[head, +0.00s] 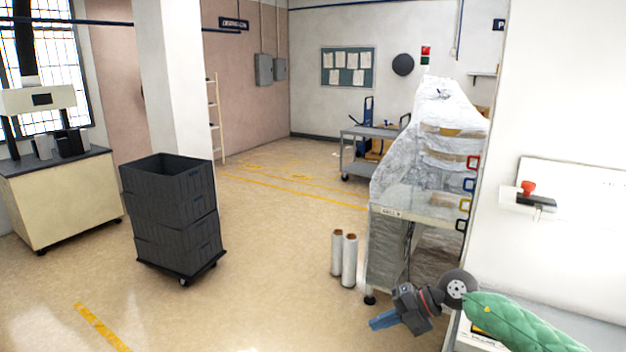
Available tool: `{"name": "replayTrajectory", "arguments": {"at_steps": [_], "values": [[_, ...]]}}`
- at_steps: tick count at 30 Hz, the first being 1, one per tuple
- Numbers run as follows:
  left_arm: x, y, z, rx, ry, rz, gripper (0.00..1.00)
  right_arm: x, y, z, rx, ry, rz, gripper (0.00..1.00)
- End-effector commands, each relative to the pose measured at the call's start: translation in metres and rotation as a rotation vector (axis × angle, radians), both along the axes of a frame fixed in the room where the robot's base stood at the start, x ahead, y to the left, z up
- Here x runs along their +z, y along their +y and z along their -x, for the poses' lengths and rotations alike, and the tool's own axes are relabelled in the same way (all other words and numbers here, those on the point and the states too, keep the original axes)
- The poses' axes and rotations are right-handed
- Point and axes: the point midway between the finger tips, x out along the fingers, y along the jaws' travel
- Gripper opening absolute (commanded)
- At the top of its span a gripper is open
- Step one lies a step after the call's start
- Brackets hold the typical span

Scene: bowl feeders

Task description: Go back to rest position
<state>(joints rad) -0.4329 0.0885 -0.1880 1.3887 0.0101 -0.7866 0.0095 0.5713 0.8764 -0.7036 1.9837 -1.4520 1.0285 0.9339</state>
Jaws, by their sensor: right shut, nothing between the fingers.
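My right gripper (378,322) shows at the lower right, at the end of my arm with a green quilted sleeve (520,322). Its blue fingers are closed together with nothing between them and point to the left. It appears in front of the lower part of a shelf rack (388,250) draped in clear plastic. I cannot tell how far apart they are. My left gripper is not in this view.
Two white rolls (349,260) stand on the floor beside the rack. Stacked dark crates (172,240) stand on a wheeled dolly to the left, near a cabinet (65,200). A grey cart (365,155) is further back. The middle floor is clear.

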Motion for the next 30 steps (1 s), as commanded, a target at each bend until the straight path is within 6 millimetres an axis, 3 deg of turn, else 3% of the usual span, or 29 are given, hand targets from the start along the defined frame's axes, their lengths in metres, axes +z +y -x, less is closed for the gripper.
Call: {"name": "replayTrajectory", "arguments": {"at_steps": [1,3,6,12,17,20,25,30], "values": [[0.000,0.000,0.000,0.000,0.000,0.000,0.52,0.004,0.023,0.009,-0.007,-0.007,-0.106,0.00],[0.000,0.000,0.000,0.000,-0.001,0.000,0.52,0.016,0.047,0.015,-0.034,-0.025,-0.250,0.00],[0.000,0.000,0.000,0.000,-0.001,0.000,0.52,0.034,0.072,0.023,-0.097,-0.041,-0.444,0.00],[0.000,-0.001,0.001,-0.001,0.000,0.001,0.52,0.066,0.090,0.030,-0.308,-0.041,-0.789,0.00],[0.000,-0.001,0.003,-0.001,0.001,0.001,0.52,0.076,0.077,0.028,-0.548,-0.009,-1.002,0.00],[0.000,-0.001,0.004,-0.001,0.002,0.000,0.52,0.071,0.061,0.027,-0.724,0.030,-1.101,0.00],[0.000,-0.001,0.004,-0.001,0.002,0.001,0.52,0.043,0.025,0.031,-1.052,0.126,-1.196,0.00],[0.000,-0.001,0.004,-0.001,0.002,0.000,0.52,-0.008,-0.011,0.051,-1.399,0.262,-1.189,0.00]]}}
